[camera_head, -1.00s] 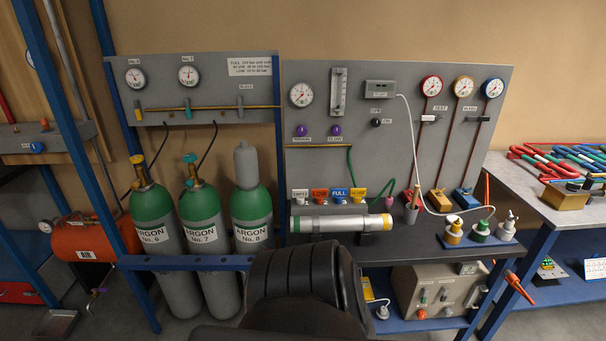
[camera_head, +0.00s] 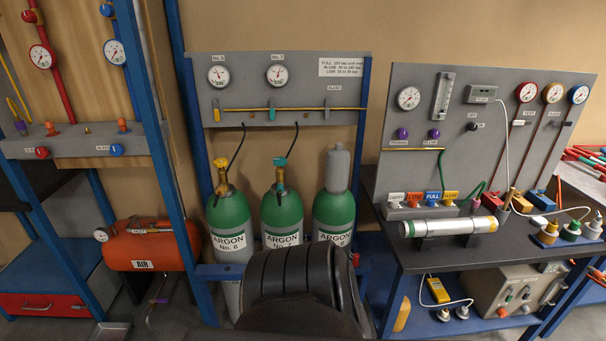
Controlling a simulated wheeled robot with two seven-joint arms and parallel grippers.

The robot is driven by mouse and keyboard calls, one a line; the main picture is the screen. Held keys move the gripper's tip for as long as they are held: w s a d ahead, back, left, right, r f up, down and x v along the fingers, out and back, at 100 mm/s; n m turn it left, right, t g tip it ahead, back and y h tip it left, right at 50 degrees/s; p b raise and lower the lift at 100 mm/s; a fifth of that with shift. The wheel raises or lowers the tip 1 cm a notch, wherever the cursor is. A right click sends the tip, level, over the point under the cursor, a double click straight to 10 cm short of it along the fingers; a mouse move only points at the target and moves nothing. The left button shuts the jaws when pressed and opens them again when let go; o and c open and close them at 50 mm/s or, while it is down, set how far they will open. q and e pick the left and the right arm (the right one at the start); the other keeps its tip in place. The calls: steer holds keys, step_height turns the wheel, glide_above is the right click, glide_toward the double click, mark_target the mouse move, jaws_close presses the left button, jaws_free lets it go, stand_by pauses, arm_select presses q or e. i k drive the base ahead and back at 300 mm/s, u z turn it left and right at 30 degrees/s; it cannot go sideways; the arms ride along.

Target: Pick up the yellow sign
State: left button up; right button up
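The yellow sign (camera_head: 450,195) is small and stands at the right end of a row of signs on the bench at the right. A blue sign (camera_head: 433,196), an orange-red sign (camera_head: 414,197) and a white sign (camera_head: 396,198) stand to its left. The row sits in a grey holder (camera_head: 408,212) behind a silver cylinder. The lettering on the yellow sign is too small to read surely. Neither of my grippers shows in the view.
The silver cylinder (camera_head: 450,227) lies on the dark bench (camera_head: 430,260) in front of the signs. Green argon cylinders (camera_head: 282,215) stand left of the bench behind a blue rail. A red air tank (camera_head: 165,245) is at the left. Blue posts (camera_head: 165,150) rise nearby.

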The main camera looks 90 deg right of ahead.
mark_target(448, 196)
steer(key=z, duration=0.05)
steer(key=i, duration=0.4)
steer(key=z, duration=2.55)
